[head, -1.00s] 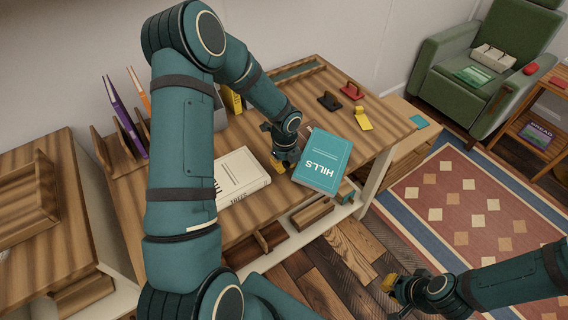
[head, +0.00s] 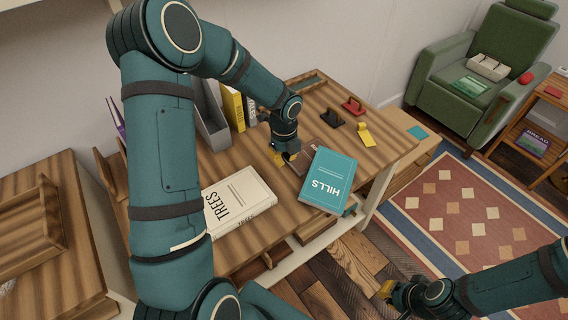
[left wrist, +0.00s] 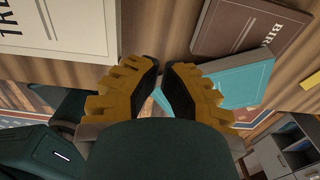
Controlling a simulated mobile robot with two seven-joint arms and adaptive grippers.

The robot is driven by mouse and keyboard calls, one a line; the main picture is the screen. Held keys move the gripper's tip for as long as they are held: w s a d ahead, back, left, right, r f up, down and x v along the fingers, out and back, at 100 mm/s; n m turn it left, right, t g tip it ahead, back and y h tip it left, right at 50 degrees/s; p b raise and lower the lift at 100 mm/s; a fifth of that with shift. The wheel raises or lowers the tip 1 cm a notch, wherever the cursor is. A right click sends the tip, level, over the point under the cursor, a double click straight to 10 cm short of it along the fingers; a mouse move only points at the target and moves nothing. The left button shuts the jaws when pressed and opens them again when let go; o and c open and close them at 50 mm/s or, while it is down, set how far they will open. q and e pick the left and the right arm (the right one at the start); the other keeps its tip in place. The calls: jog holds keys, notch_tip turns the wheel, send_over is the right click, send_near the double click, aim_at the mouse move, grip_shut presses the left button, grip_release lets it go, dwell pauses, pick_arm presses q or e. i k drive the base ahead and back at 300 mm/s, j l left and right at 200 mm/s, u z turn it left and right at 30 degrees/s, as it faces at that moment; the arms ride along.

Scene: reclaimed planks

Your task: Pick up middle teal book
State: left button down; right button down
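My left gripper (head: 280,157) is beside the teal book's left side, near the brown book. In the left wrist view, its yellow-backed fingers (left wrist: 163,68) are apart, with no object clearly held. The teal book (left wrist: 242,85) shows behind and right of the fingers there, partly hidden by them. My right gripper (head: 388,289) is low at right, away from the desk; its finger gap is unclear.
A cream TREES book (head: 238,200) lies left of my left gripper. A grey file holder (head: 209,118) and yellow books (head: 233,107) stand at the back. Black (head: 332,117), red (head: 353,106) and yellow (head: 366,135) small items lie behind the teal book.

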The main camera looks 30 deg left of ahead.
aim_at(328, 185)
jog(key=i+l+u, duration=0.3)
jog(key=i+l, duration=0.25)
jog(key=i+l+u, duration=0.3)
jog(key=i+l, duration=0.2)
jog(key=l, duration=0.2)
